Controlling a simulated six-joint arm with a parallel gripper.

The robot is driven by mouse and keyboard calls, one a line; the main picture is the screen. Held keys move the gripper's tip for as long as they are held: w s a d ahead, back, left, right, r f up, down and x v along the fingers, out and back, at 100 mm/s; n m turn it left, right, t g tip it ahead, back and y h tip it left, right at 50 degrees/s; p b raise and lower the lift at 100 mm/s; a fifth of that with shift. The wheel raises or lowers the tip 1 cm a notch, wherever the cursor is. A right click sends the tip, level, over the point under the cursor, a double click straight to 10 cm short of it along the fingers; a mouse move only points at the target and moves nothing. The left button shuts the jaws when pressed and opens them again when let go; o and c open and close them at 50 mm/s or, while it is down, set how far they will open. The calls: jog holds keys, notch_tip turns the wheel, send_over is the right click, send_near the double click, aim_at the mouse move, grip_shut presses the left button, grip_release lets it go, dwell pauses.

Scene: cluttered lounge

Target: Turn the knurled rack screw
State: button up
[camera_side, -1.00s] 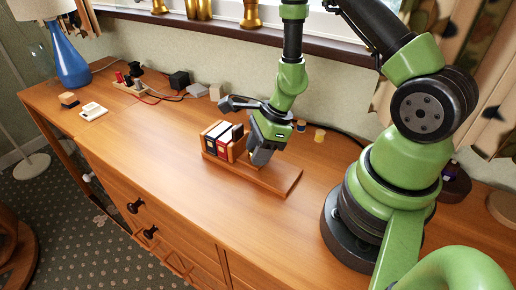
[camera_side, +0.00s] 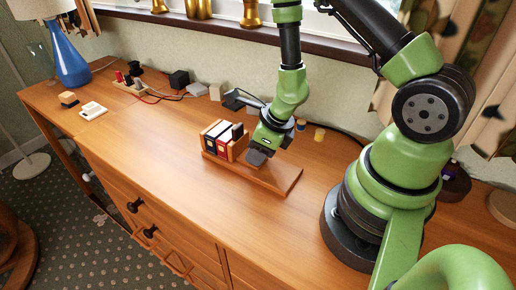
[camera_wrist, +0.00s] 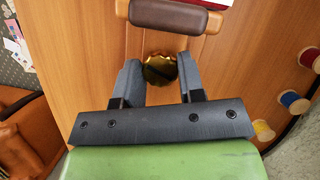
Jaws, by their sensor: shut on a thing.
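The knurled rack screw (camera_wrist: 160,69) is a round brass head with a dark slot, seen in the wrist view between my two dark fingers. My gripper (camera_wrist: 160,74) is shut on it, one finger on each side. In the side view my gripper (camera_side: 258,155) points down just right of the books, and the screw is hidden there. The wooden rack (camera_side: 285,179) lies on the desk with several small dark, white and red books (camera_side: 216,140) standing at its left end. A brown padded piece (camera_wrist: 176,17) shows beyond the screw in the wrist view.
Thread spools (camera_side: 319,134) stand behind the rack, near a dark cable. A black block (camera_side: 179,79), a small stand with leads (camera_side: 130,82) and a blue lamp (camera_side: 69,58) are farther left. The desk's front left (camera_side: 140,155) is clear.

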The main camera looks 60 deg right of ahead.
dwell(0.3)
jog(key=o, duration=0.6)
jog(key=shift+o, duration=0.2)
jog(key=shift+r, duration=0.15)
notch_tip(320, 180, up, 10)
jog(key=s, duration=0.1)
jog(key=shift+d+f, duration=0.2)
jog(key=shift+f, duration=0.05)
